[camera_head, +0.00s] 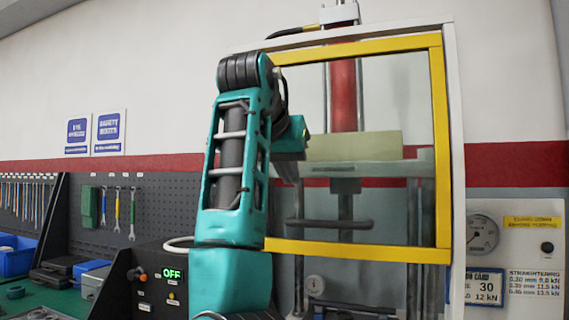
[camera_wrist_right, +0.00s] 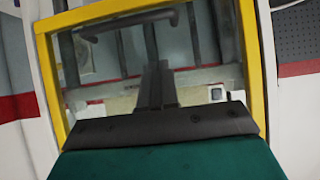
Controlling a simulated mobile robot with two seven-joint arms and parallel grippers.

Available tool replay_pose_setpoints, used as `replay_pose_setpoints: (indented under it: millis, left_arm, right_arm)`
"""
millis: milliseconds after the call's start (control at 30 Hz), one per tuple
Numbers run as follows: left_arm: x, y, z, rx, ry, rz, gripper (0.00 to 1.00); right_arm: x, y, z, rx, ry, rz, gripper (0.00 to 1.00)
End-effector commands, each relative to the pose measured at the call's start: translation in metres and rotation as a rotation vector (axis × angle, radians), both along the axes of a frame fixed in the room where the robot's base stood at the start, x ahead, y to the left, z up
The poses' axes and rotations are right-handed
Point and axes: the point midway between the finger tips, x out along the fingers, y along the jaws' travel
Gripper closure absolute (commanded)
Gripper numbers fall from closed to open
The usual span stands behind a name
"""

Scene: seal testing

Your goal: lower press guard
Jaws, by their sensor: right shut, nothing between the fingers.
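The press guard (camera_head: 440,150) is a clear panel in a yellow frame on the front of the white press. Its lower yellow bar (camera_head: 360,251) is above the lower part of the press opening. A dark grey handle bar (camera_head: 335,224) crosses the guard just above that lower bar. In the wrist view the guard (camera_wrist_right: 48,75) and the curved handle (camera_wrist_right: 128,27) also show. My right gripper (camera_wrist_right: 155,85) is shut and empty, in front of the guard and apart from the handle. My right arm hides the guard's left side in the head view. My left gripper is not in view.
A control box with a green OFF display (camera_head: 173,274) stands left of the press. A pressure gauge (camera_head: 482,233) and sign panels are at the right. A red press cylinder (camera_head: 343,95) shows behind the guard. Blue bins (camera_head: 15,258) and hanging tools are at far left.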

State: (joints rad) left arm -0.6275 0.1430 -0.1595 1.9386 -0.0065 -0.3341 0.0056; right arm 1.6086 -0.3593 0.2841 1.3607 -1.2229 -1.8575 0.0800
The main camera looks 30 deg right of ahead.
Motion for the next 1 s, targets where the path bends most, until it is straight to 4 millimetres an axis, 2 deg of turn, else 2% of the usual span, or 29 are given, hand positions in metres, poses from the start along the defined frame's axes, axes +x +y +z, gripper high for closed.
replay_pose_setpoints:
  millis: [233,333,500,1000]
  left_arm:
    - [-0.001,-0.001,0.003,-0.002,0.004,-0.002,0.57]
    - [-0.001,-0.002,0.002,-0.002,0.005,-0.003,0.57]
    - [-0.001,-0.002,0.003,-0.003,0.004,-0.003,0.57]
    - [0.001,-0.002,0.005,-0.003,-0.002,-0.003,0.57]
  right_arm:
    - [0.029,-0.035,-0.030,0.002,0.001,-0.001,1.00]
    - [0.031,-0.035,-0.048,0.001,0.001,0.001,1.00]
    - [0.032,-0.037,-0.063,-0.001,-0.001,0.002,1.00]
    - [0.033,-0.038,-0.069,-0.001,-0.002,0.002,1.00]
